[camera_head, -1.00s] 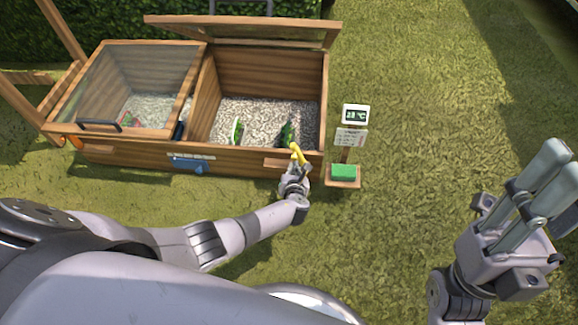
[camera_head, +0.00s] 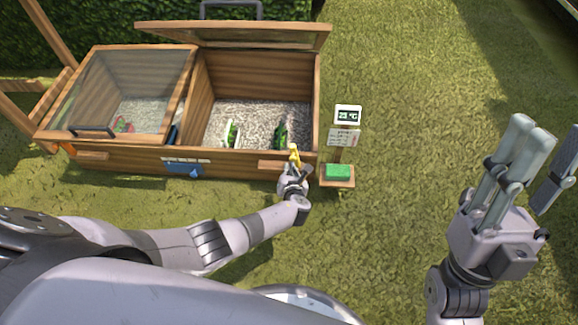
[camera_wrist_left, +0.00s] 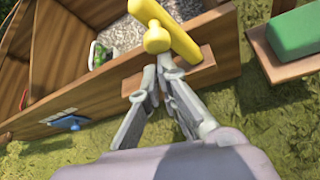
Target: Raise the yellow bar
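The yellow bar (camera_head: 294,156) is at the front right corner of the open wooden box. In the left wrist view the yellow bar (camera_wrist_left: 172,24) slants across the top, with a round knob facing me. My left gripper (camera_head: 295,171) is right at the bar, in front of the box's front wall. In the wrist view its fingertips (camera_wrist_left: 158,72) are close together just below the knob. Whether they touch or grip it is not clear. My right gripper (camera_head: 530,160) is raised at the right with its fingers apart and empty.
The wooden box (camera_head: 130,156) has a closed glazed lid (camera_head: 125,85) on the left and a raised lid (camera_head: 235,36) on the right. A display sign (camera_head: 347,115) and a green block (camera_head: 338,171) on a small stand are right of it. Grass at right is clear.

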